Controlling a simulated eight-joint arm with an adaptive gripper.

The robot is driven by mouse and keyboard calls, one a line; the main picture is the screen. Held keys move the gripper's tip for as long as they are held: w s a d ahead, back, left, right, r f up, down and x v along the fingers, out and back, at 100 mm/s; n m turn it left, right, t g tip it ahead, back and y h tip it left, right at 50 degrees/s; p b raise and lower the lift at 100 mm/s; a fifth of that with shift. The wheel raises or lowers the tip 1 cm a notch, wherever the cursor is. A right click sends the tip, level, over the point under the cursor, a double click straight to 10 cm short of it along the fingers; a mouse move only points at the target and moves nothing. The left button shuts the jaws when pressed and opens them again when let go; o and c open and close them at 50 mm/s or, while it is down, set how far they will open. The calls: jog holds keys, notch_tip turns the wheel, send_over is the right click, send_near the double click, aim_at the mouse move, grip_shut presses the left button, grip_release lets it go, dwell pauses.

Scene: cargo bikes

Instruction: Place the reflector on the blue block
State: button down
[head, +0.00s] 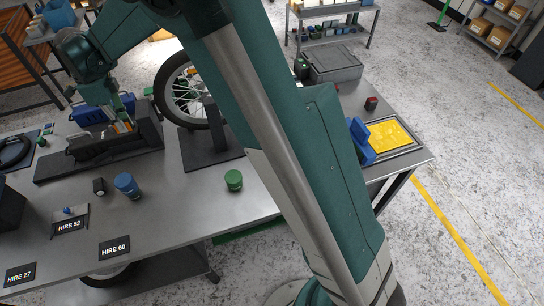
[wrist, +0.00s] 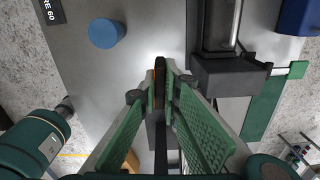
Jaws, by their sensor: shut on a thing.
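My gripper (head: 124,120) is at the left of the bench, pointing down over the long dark stand (head: 90,148). It is shut on the reflector, a small orange piece (head: 121,128). In the wrist view the reflector (wrist: 159,82) shows edge-on, dark with an orange side, between the fingertips (wrist: 164,88). A blue, box-like body (head: 92,114) lies just behind the gripper, and it seems to show at the wrist view's upper right (wrist: 298,18). A blue round piece (head: 127,186) stands nearer on the bench. I cannot tell which is the blue block.
A bicycle wheel (head: 184,90) stands upright right of my gripper. A green cylinder (head: 233,180) and a small black piece (head: 99,186) stand on the bench. A yellow tray (head: 391,136) and a blue bin (head: 361,142) lie at the right. The bench centre is mostly clear.

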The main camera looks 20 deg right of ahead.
notch_tip(320, 180, up, 17)
jog(key=d+m, duration=0.1)
jog(key=d, duration=0.8)
jog(key=d+r+m, duration=0.1)
jog(key=d, duration=0.8)
jog(key=w+d+r+m, duration=0.1)
jog(key=d+m, duration=0.1)
jog(key=d, duration=0.7)
jog(key=shift+d, duration=0.25)
jog(key=s+d+f+m, duration=0.1)
jog(key=s+d+m, duration=0.2)
jog(key=s+d, duration=0.75)
jog(key=s+d+m, duration=0.3)
jog(key=s+d, duration=0.3)
jog(key=d, duration=1)
jog(key=s+d+f+m, duration=0.1)
jog(key=s+d+m, duration=0.1)
jog(key=s+d, duration=0.9)
jog(key=w+d+f, duration=0.1)
jog(key=f, duration=1.2)
jog(key=w+d+f, duration=0.1)
jog(key=d+f, duration=0.1)
jog(key=f, duration=1.1)
jog(key=shift+w, duration=0.25)
